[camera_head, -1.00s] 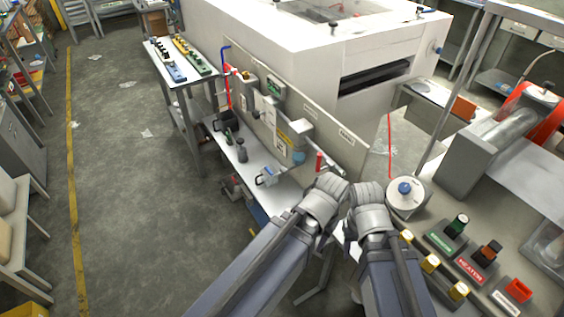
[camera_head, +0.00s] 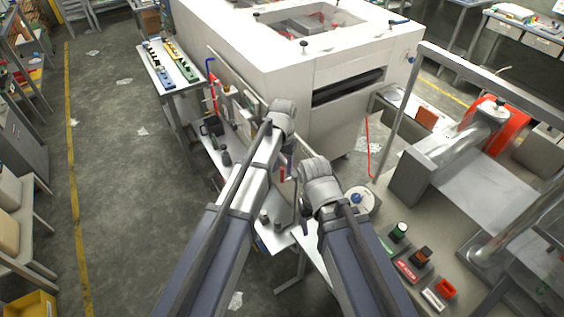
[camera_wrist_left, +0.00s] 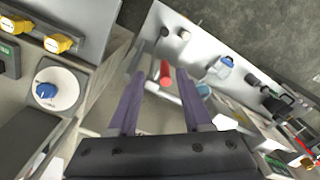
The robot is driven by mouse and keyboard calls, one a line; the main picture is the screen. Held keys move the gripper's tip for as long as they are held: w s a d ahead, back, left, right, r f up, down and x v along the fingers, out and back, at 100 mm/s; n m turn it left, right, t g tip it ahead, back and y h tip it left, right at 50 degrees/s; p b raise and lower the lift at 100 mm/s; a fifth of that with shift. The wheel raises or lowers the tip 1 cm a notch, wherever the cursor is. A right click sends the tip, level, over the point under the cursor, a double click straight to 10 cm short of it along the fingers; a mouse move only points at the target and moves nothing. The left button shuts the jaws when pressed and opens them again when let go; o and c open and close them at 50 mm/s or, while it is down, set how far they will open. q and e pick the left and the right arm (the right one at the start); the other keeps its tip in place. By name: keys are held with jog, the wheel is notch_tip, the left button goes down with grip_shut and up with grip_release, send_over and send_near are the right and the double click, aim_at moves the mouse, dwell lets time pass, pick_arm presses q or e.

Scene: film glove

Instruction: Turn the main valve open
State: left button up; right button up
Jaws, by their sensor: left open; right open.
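A red cylindrical handle (camera_wrist_left: 165,73) shows between the purple fingers of my left gripper (camera_wrist_left: 160,95) in the left wrist view. The fingers are apart and I see no contact; the handle also shows in the head view (camera_head: 282,173). In the head view my left gripper (camera_head: 287,155) is over the pipe panel, its fingertips mostly hidden by the wrist. My right gripper (camera_head: 308,208) is lower and to the right, beside a white dial with a blue knob (camera_head: 357,199); its fingers are mostly hidden. The dial also shows in the wrist view (camera_wrist_left: 46,91). No readable label marks the main valve.
A blue-and-white fitting (camera_wrist_left: 222,68) stands near the red handle. A vertical panel (camera_head: 228,75) and a large white machine (camera_head: 300,50) lie beyond. Open grey floor (camera_head: 110,170) lies at left.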

aim_at(282, 181)
pick_arm(q)
jog(key=shift+w+a+r, duration=0.1)
jog(key=shift+w+r, duration=0.5)
jog(key=shift+w, duration=0.25)
jog(key=shift+f, duration=0.1)
pick_arm(e)
jog(key=shift+r, duration=0.5)
pick_arm(q)
jog(key=shift+f, duration=0.15)
pick_arm(e)
jog(key=shift+f, duration=0.1)
pick_arm(q)
notch_tip(282, 181, down, 8)
jog(key=b, duration=0.7)
jog(key=shift+r+b, duration=0.25)
jog(key=shift+b, duration=0.05)
pick_arm(e)
notch_tip(282, 181, down, 8)
jog(key=shift+r, duration=0.25)
pick_arm(q)
jog(key=shift+c, duration=0.2)
grip_shut()
